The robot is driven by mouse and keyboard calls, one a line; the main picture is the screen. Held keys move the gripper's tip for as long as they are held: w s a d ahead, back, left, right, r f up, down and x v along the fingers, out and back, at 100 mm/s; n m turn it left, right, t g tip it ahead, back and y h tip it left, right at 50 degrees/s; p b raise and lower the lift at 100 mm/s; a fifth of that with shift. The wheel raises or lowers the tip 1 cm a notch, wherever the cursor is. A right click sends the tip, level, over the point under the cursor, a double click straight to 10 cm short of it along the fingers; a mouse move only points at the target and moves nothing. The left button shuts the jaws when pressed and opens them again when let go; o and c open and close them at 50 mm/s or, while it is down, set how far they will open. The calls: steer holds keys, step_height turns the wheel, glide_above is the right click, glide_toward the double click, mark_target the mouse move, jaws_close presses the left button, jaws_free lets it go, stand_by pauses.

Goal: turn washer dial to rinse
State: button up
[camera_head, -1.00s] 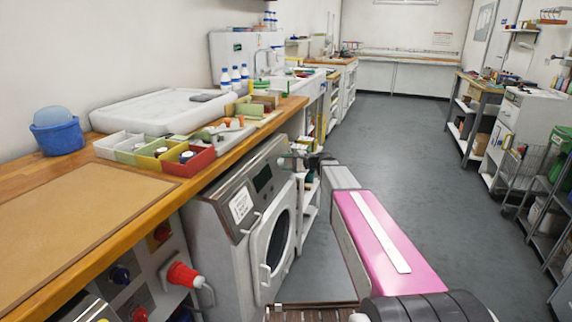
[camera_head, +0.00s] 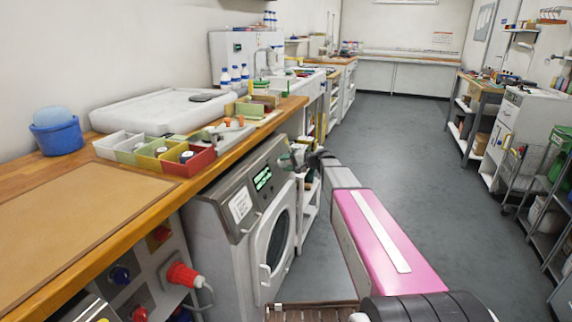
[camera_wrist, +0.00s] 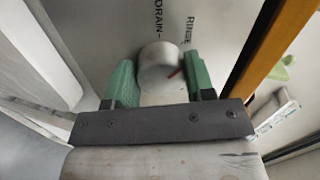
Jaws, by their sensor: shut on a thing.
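The washer (camera_head: 228,225) stands under the wooden counter, with its door closed and its display (camera_head: 262,178) lit green. The silver round dial (camera_wrist: 157,66) is on the washer's panel in the wrist view. It has a red mark on the right side of its face, below the printed word RINSE (camera_wrist: 188,34); the word DRAIN (camera_wrist: 156,14) is above the dial. My gripper (camera_wrist: 159,68) has its green fingers on both sides of the dial and is shut on it. In the head view my gripper (camera_head: 292,160) is at the panel's far end, where the dial cannot be made out.
The wooden counter edge (camera_head: 150,213) runs just above the washer. Open bins, including a red one (camera_head: 190,160), stand on it. A red plug (camera_head: 182,274) sticks out to the left of the washer. The grey floor (camera_head: 400,130) to the right is clear.

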stand_by(0.4)
steer(key=o, duration=0.9)
steer(key=shift+d, duration=0.1)
steer(key=v, duration=1)
steer(key=shift+s+d, duration=0.15)
steer(key=shift+d, duration=0.15)
steer(key=s+f+g+h, duration=0.3)
steer(key=s+f+h, duration=0.3)
steer(key=s+f, duration=0.75)
steer(key=s+d+f+h, duration=0.2)
steer(key=s, duration=0.3)
steer(key=s+d+f+n+g+h, duration=0.1)
steer(key=s+d+f+h, duration=0.1)
steer(key=s, duration=0.3)
steer(key=s+d+f+n+h, duration=0.1)
steer(key=s+d+f+h, duration=0.1)
steer(key=s+f+h, duration=0.1)
steer(key=shift+s+d+f+g+h, duration=0.15)
steer(key=shift+s+h, duration=0.15)
steer(key=shift+s, duration=0.2)
steer(key=shift+s+d+f+g+h, duration=0.15)
steer(key=shift+s+h, duration=0.15)
steer(key=shift+s, duration=0.15)
